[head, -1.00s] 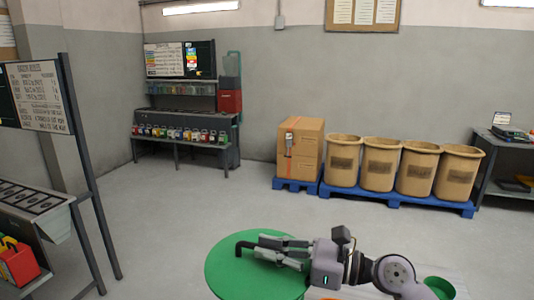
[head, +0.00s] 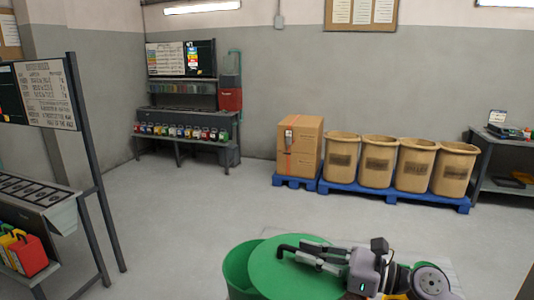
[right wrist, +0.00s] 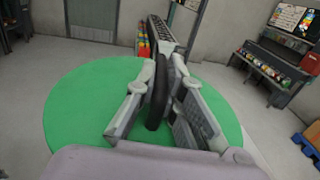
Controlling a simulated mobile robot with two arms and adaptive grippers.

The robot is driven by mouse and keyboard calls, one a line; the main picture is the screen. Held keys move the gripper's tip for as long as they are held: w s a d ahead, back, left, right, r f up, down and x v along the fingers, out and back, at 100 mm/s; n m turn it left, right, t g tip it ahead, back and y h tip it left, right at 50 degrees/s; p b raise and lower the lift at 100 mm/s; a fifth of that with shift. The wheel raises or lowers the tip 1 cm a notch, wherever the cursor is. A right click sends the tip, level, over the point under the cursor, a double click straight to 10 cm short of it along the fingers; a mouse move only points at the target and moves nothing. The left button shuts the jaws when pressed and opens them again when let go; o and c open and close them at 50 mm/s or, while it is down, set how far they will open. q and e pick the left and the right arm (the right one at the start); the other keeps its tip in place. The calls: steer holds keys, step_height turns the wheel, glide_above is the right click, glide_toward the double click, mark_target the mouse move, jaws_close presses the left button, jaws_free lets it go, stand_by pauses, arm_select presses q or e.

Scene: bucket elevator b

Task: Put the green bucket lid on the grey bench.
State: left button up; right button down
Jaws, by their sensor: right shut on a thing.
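The green bucket lid (head: 275,275) is a flat round disc at the bottom of the head view. My right gripper (head: 304,250) is shut on its black handle, which also shows between the fingers in the right wrist view (right wrist: 157,105). The green lid (right wrist: 80,115) fills the space below the fingers there. An open green bucket (head: 237,268) shows behind and left of the lid, partly hidden by it; I cannot tell the height gap. A grey bench (head: 52,222) with dark square panels on top stands at the left. My left gripper is out of view.
A dark grey bench (head: 176,143) with several small coloured containers stands at the back wall. A carton (head: 310,150) and several tan bins (head: 376,162) stand on blue pallets (head: 400,198). A sign board stands on posts (head: 90,165) by the left bench. The middle floor is clear.

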mark_target(339, 291)
steer(key=d+f+m+t+h, duration=0.1)
steer(key=d+f+m+t, duration=0.1)
steer(key=d, duration=0.7)
steer(key=shift+t+h, duration=0.5)
steer(key=shift+t, duration=0.1)
steer(key=s+a+f, duration=0.2)
steer(key=f, duration=0.1)
steer(key=s+a+f, duration=0.1)
steer(key=shift+s+f, duration=0.15)
steer(key=shift+f, duration=0.25)
steer(key=shift+s+d+f+m+t+h, duration=1.15)
steer(key=shift+s+m+t+h, duration=0.65)
steer(key=shift+s+m+h, duration=1.45)
steer(key=shift+s+d+f+m+t+h, duration=1.1)
steer(key=shift+s+m+t+h, duration=0.95)
steer(key=shift+s+h, duration=2.1)
arm_select(q)
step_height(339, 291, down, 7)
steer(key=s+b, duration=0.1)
steer(key=b, duration=0.5)
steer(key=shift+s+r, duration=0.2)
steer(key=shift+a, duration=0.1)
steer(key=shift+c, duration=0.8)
arm_select(e)
step_height(339, 291, down, 7)
steer(key=shift+s+a, duration=0.25)
steer(key=shift+s, duration=0.15)
